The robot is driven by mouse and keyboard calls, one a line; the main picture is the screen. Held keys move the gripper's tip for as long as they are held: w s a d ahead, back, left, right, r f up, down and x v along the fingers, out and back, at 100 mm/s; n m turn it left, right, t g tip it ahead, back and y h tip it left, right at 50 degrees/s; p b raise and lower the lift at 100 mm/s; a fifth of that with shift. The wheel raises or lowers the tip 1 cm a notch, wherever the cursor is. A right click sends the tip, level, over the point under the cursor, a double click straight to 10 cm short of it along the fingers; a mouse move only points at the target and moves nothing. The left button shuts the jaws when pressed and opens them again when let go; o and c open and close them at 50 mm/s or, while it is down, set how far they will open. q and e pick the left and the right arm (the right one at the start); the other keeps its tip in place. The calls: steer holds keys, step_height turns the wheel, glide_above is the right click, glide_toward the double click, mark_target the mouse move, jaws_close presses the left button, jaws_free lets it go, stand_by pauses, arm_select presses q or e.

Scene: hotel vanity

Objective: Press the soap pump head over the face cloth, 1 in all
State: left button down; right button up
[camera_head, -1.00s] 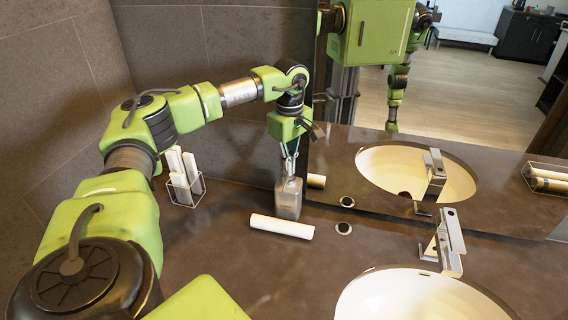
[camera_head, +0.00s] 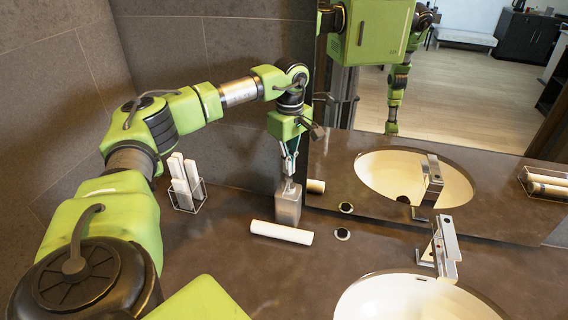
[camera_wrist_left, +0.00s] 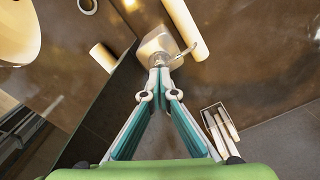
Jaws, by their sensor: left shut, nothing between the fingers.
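The soap dispenser (camera_head: 288,206) is a grey, translucent, square bottle standing upright on the counter near the mirror. The left wrist view shows the bottle (camera_wrist_left: 153,42) and its pump head (camera_wrist_left: 178,58) just beyond my fingertips. My left gripper (camera_head: 289,178) points down over the dispenser's top, its fingers shut with nothing between them. The tips (camera_wrist_left: 159,74) partly hide the pump; I cannot tell whether they touch it. The rolled white face cloth (camera_head: 281,233) lies in front of the dispenser. It also shows in the left wrist view (camera_wrist_left: 182,26). My right gripper is out of view.
A wire holder (camera_head: 187,196) with white rolls stands left on the counter. A round dark-centred item (camera_head: 342,234) lies right of the cloth. The sink (camera_head: 415,300) and its faucet (camera_head: 441,250) are at right. The mirror (camera_head: 465,120) rises close behind the dispenser.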

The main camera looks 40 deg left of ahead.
arm_select(q)
step_height(320, 180, up, 6)
steer(key=p, duration=0.5)
stand_by(0.5)
